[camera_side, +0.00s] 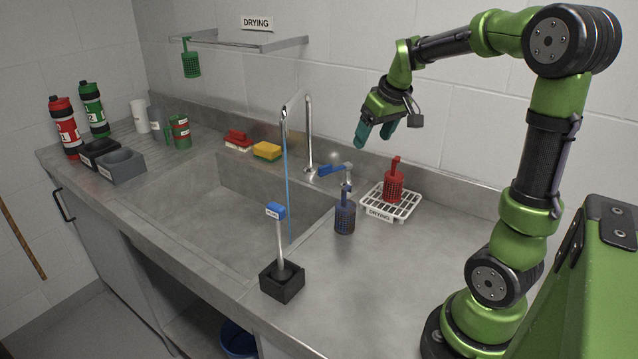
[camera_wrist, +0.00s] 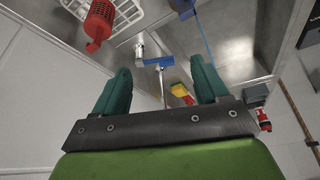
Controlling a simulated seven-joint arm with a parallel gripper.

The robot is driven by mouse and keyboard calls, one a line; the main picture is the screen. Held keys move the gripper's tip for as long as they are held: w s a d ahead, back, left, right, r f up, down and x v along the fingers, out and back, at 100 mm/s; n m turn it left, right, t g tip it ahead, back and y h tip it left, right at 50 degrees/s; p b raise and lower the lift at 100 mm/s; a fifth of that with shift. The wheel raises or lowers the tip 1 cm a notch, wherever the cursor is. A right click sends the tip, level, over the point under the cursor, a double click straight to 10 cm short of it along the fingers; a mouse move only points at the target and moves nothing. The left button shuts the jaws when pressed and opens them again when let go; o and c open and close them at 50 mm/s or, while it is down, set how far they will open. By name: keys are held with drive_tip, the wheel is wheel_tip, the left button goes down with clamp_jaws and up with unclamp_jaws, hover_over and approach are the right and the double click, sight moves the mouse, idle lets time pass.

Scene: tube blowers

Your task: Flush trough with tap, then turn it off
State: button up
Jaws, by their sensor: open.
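The steel trough (camera_side: 221,233) is a deep sink basin set in the counter. The tap's tall gooseneck spout (camera_side: 308,130) stands at its back right edge. A thin blue stream of water (camera_side: 287,190) runs from the spout into the trough. The tap's blue lever (camera_side: 334,170) is beside the spout base. In the wrist view the blue lever (camera_wrist: 155,62) lies between and beyond the fingers, and the water (camera_wrist: 205,38) shows at upper right. My gripper (camera_side: 374,138) has teal fingers, open and empty, above and right of the lever, apart from it; both fingers (camera_wrist: 160,75) show in the wrist view.
A blue-topped brush (camera_side: 277,225) stands in a black holder (camera_side: 282,284) at front.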

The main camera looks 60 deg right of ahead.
wheel_tip(320, 180, up, 7)
idle(0.8)
approach(326, 166)
drive_tip(key=x, duration=0.8)
drive_tip(key=shift+w+d+f, duration=0.1)
drive_tip(key=shift+w+f, duration=0.15)
